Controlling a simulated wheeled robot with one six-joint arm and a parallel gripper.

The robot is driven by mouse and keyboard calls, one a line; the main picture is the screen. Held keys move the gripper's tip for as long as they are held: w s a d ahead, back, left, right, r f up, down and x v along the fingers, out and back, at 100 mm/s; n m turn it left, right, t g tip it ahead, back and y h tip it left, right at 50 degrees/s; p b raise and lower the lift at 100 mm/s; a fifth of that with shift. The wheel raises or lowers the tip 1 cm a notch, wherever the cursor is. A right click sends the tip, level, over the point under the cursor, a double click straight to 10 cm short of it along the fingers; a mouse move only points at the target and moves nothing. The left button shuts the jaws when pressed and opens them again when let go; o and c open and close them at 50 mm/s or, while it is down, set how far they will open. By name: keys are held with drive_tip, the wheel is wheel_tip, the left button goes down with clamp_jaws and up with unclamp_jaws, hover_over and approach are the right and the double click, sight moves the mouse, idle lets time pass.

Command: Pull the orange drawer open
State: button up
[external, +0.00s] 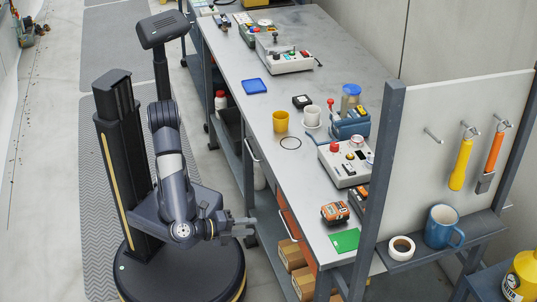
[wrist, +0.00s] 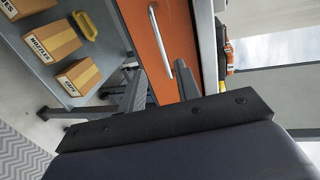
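The orange drawer (external: 298,238) is in the workbench's near side, low under the top, and looks closed. Its front (wrist: 155,48) fills the upper middle of the wrist view. A pale bar handle (wrist: 157,38) runs along it; it also shows in the external view (external: 287,226). My gripper (external: 250,227) is left of the drawer front in the external view, apart from the handle. In the wrist view my gripper (wrist: 162,88) has its two dark fingers spread and empty. The handle's end appears between the fingers in the picture, beyond them.
Cardboard boxes (wrist: 52,42) and a yellow object (wrist: 84,25) sit on a shelf beside the drawer. The grey bench top (external: 275,185) carries mugs, instruments, an orange device (external: 334,212) and a green sheet (external: 345,240). Floor left of my base is clear.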

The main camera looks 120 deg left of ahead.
drive_tip(key=b+x, duration=0.1)
drive_tip(key=x, duration=0.9)
drive_tip(key=shift+w, duration=0.5)
drive_tip(key=shift+d, duration=0.15)
drive_tip(key=shift+c, duration=0.2)
clamp_jaws()
